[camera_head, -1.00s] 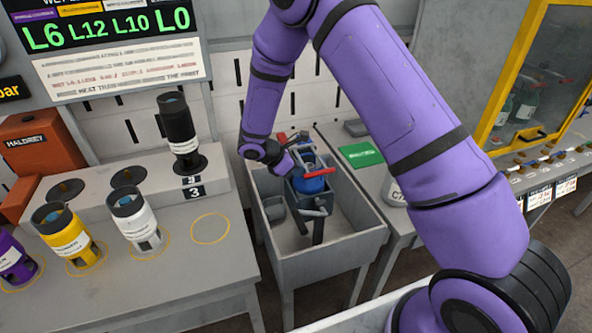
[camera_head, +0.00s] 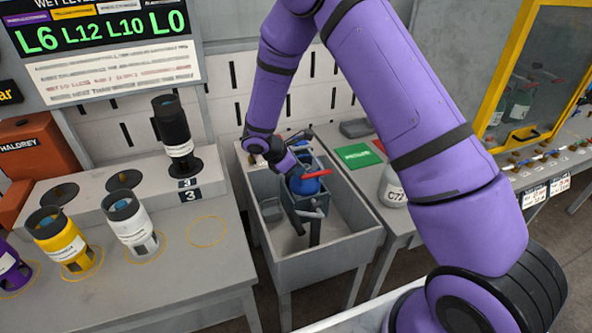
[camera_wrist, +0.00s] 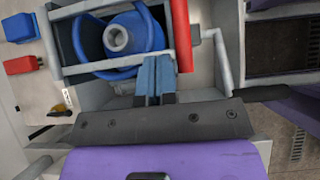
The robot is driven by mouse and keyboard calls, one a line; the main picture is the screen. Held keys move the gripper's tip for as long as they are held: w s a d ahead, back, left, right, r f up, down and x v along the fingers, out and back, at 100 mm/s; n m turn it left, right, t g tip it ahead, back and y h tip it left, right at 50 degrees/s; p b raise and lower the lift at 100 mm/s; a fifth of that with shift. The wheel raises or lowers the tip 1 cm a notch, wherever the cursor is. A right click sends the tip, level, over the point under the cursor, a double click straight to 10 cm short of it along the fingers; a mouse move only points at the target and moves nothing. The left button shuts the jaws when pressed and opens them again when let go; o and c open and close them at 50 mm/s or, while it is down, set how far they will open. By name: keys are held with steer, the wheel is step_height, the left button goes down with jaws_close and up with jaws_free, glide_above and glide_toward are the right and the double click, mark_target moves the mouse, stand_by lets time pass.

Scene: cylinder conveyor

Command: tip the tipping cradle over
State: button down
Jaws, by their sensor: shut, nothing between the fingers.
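The tipping cradle is a grey frame (camera_head: 313,213) in a grey trough, with a red bar (camera_head: 311,176) across it. A blue vessel (camera_head: 303,186) sits in it. In the wrist view the cradle's grey rail (camera_wrist: 98,67), the red bar (camera_wrist: 182,36) and the blue vessel (camera_wrist: 90,45) are close up, and the vessel's round grey mouth faces the camera. My gripper (camera_wrist: 155,72) is shut and empty, its fingertips at the cradle's edge beside the vessel. I cannot tell whether they touch it. In the head view the fingertips are mostly hidden behind the cradle.
The trough's rim (camera_head: 330,255) surrounds the cradle, with bare floor inside at right. A bench at left holds yellow (camera_head: 62,240), white (camera_head: 132,222) and black (camera_head: 173,128) cylinders. A green sheet (camera_head: 358,155) and a white jug (camera_head: 392,187) are at right.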

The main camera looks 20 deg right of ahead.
mark_target(317, 163)
steer(key=shift+d, duration=0.25)
steer(key=shift+d+r+y, duration=0.2)
steer(key=shift+d+y, duration=1)
steer(key=shift+d, duration=0.25)
steer(key=shift+d+r+y, duration=0.15)
steer(key=shift+d+y, duration=1.05)
steer(key=shift+d, duration=0.25)
steer(key=d+f+y, duration=0.5)
steer(key=d+f, duration=0.2)
steer(key=d, duration=0.4)
steer(key=shift+d+f, duration=0.15)
steer(key=shift+f, duration=0.2)
